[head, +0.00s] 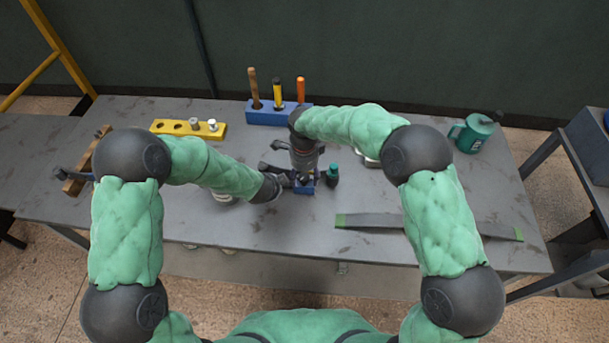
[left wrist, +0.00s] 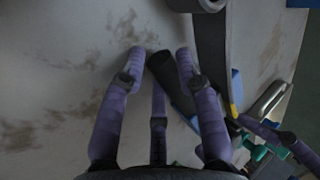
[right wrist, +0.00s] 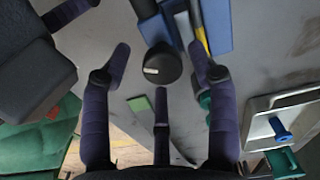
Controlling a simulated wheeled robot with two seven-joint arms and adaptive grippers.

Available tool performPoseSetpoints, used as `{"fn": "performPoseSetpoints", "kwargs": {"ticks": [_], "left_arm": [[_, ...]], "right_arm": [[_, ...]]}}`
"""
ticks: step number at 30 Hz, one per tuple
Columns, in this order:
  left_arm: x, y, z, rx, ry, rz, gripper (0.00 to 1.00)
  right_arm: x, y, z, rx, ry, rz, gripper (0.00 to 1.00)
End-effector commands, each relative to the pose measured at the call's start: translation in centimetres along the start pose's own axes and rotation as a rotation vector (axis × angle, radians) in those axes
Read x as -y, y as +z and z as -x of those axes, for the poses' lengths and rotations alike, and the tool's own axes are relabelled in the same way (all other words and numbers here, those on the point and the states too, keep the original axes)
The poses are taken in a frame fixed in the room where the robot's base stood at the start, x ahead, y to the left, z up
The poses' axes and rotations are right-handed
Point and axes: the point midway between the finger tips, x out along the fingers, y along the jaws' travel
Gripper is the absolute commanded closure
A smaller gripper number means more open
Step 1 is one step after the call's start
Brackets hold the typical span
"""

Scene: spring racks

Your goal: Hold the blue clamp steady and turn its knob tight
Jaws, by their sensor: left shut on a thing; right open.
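The blue clamp (head: 303,187) is at the middle of the grey table, partly hidden under my grippers. My left gripper (head: 283,179) comes in from the left. In the left wrist view its fingers (left wrist: 160,53) are shut on a black handle-like part (left wrist: 172,85) of the clamp. My right gripper (head: 305,168) is above the clamp, pointing down. In the right wrist view its fingers (right wrist: 160,48) are open, on either side of the round black knob (right wrist: 162,66) with a white mark. There are gaps between the fingers and the knob; I cannot tell its height relative to them.
A blue tool block (head: 262,117) and yellow rack (head: 170,127) are at the back. A grey strip with green ends (head: 400,223) lies front right.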

Motion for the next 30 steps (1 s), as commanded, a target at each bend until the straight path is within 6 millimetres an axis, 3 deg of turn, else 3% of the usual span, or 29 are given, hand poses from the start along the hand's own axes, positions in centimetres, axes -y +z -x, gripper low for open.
{"fn": "performPoseSetpoints", "kwargs": {"ticks": [7, 21, 30], "left_arm": [[0.2, -0.1, 0.1, -0.001, -0.004, 0.000, 1.00], [0.2, -0.1, 0.1, -0.003, -0.002, -0.002, 1.00], [0.1, -0.1, 0.1, -0.003, -0.002, -0.002, 1.00]], "right_arm": [[0.2, 0.0, 1.9, 0.001, -0.006, -0.001, 0.40], [0.1, 0.1, 10.3, 0.001, -0.002, 0.000, 0.40], [0.0, 0.0, 12.0, 0.000, 0.001, 0.000, 0.40]]}}
